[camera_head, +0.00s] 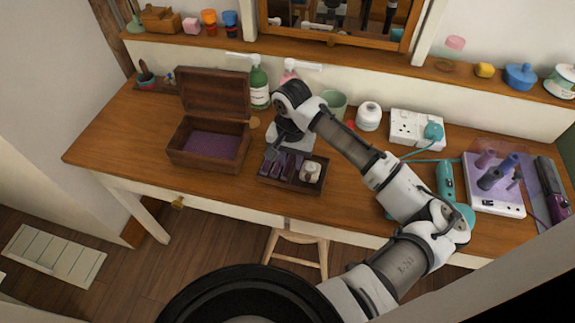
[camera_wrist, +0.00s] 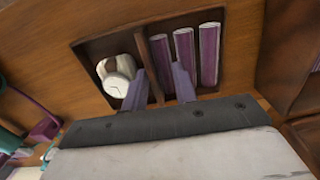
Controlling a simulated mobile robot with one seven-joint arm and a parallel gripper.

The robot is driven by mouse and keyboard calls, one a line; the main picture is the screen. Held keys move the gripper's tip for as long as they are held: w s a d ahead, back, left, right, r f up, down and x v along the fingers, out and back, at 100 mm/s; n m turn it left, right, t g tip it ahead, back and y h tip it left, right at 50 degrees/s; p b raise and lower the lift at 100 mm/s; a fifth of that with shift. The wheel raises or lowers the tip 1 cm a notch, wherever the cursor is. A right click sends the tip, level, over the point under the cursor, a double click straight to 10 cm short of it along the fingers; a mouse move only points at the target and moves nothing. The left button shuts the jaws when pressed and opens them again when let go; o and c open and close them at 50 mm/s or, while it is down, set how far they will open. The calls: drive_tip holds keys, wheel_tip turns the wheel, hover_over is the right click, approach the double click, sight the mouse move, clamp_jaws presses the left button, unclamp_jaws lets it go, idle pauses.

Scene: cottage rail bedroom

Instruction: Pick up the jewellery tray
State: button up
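The jewellery tray (camera_head: 290,187) is a dark brown wooden box, low and open-topped, on the desk near its front edge. It holds several purple rolls (camera_wrist: 209,55) and, past a wooden divider, a pale round item (camera_wrist: 116,78) that looks like a watch on a cushion. My gripper (camera_head: 273,153) is at the tray's left back part in the head view, pointing down. In the wrist view its two fingers (camera_wrist: 160,87) are apart over the tray, with the divider and a purple roll between them. Whether they touch anything is unclear.
An open wooden box with purple lining (camera_head: 212,144) stands close to the tray's left. Behind are a green bottle (camera_head: 259,88), a green cup (camera_head: 335,103) and a white jar (camera_head: 368,116). A socket block (camera_head: 408,127) and teal tool are at right.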

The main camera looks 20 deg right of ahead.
drive_tip(key=shift+f, duration=0.1)
idle(0.3)
clamp_jaws()
